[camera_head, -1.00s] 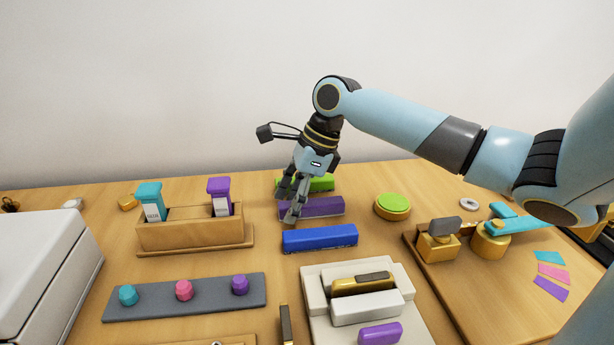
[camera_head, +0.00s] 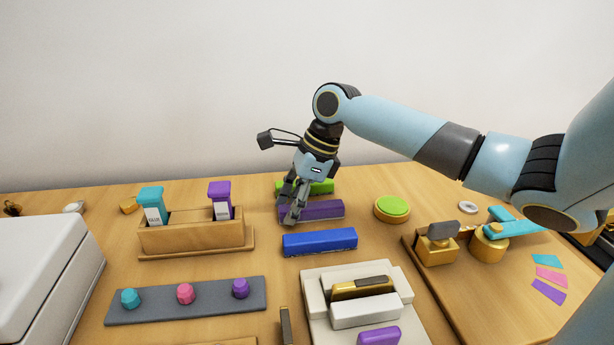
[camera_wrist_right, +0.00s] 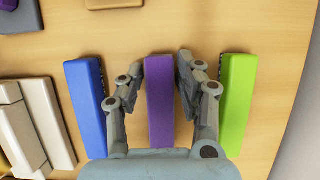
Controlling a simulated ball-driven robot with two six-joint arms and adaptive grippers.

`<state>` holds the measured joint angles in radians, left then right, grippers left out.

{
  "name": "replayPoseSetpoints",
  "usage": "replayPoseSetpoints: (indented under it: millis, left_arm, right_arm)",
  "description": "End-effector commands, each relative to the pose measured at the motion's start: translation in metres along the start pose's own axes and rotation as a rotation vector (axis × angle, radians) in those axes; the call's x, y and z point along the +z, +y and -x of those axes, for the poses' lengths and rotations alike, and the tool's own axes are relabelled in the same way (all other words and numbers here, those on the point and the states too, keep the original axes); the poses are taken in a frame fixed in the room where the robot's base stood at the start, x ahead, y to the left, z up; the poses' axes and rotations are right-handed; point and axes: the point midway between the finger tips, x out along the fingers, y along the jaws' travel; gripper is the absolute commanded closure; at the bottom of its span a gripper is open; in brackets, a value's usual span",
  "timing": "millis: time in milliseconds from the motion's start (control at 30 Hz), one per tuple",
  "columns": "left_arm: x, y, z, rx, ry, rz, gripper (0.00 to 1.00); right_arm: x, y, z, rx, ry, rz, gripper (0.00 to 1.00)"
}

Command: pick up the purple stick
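The purple stick (camera_head: 322,209) lies flat on the wooden table between a blue stick (camera_head: 320,241) and a green stick (camera_head: 320,187). My right gripper (camera_head: 292,214) is down at the purple stick's left part in the head view, partly covering it. In the right wrist view, the purple stick (camera_wrist_right: 160,105) runs between the two fingers of the right gripper (camera_wrist_right: 160,68). One finger is on each side, with narrow gaps, so the gripper looks open around it. The blue stick (camera_wrist_right: 87,105) and green stick (camera_wrist_right: 237,100) lie outside the fingers. My left gripper is not in view.
A wooden holder (camera_head: 190,238) with teal and purple tags stands to the left. A round green button (camera_head: 393,206) is to the right of the sticks. A grey strip with several knobs (camera_head: 215,308) and a white device (camera_head: 315,305) lie nearer.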

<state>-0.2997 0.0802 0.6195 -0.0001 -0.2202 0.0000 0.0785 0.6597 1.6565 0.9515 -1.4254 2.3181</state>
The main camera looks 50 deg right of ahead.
Motion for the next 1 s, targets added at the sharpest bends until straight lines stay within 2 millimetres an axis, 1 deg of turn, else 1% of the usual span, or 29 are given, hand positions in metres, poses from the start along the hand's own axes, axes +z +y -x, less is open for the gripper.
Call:
replayPoseSetpoints:
  millis: [33, 233, 600, 733, 833, 867, 900, 1000]
  left_arm:
    - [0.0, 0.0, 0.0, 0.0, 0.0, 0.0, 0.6]
    - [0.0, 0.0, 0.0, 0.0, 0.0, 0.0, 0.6]
    - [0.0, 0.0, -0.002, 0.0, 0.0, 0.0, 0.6]
    - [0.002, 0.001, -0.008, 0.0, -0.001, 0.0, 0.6]
    - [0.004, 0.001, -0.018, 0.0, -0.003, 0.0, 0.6]
    - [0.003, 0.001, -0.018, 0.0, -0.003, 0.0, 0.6]
    - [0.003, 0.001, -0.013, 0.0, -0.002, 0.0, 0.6]
    - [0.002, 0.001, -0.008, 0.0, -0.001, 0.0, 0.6]
  right_arm:
    - [0.0, 0.0, 0.0, 0.0, 0.0, 0.0, 0.73]
    - [0.0, 0.0, 0.0, 0.0, 0.0, 0.0, 0.99]
    - [0.0, 0.0, 0.0, -0.001, 0.0, 0.0, 1.0]
    - [0.0, -0.001, 0.0, -0.001, -0.001, 0.0, 1.0]
    - [0.0, -0.001, 0.001, -0.002, 0.001, 0.002, 1.0]
    - [0.002, -0.001, 0.005, -0.002, 0.001, 0.002, 1.0]
    - [0.006, -0.001, 0.015, -0.002, -0.001, 0.002, 1.0]
    - [0.014, -0.002, 0.034, -0.004, 0.0, 0.003, 1.0]
